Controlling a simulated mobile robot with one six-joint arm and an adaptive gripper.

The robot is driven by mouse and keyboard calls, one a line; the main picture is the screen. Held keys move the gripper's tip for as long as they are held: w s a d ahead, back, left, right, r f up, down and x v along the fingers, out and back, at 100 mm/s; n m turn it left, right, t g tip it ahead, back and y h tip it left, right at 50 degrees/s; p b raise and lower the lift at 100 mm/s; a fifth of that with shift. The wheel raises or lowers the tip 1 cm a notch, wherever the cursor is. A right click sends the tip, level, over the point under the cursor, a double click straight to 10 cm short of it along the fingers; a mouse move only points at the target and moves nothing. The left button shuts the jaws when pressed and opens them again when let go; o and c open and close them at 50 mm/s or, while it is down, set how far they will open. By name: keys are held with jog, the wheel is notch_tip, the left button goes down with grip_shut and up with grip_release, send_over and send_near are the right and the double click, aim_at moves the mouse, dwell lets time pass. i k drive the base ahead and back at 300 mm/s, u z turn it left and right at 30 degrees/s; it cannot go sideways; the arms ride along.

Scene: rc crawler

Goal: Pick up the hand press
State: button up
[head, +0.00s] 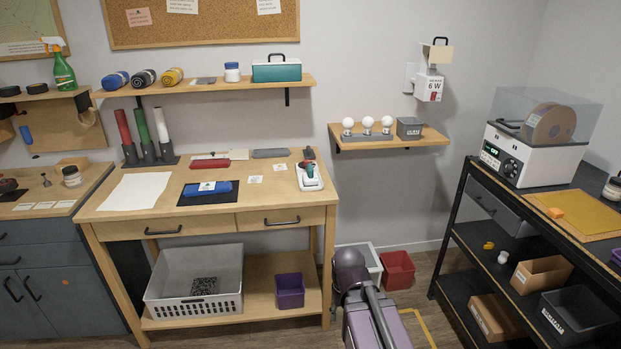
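A small white device with a green and dark handle (309,176) lies at the right end of the wooden workbench (250,202). It may be the hand press, but it is too small to tell for sure. A dark object (309,153) is just behind it. My gripper is not in view. Only part of my own arm and body shows at the bottom centre, in front of the bench and apart from it.
The workbench also bears a blue item (212,187) on a black mat, a white sheet (135,191) and upright colored rolls (141,124). A wall shelf (215,85) hangs above. A dark rack (455,215) stands right. Red (397,270) and white bins stand on the floor.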

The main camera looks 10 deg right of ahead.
aim_at(309, 179)
jog(key=i, duration=1)
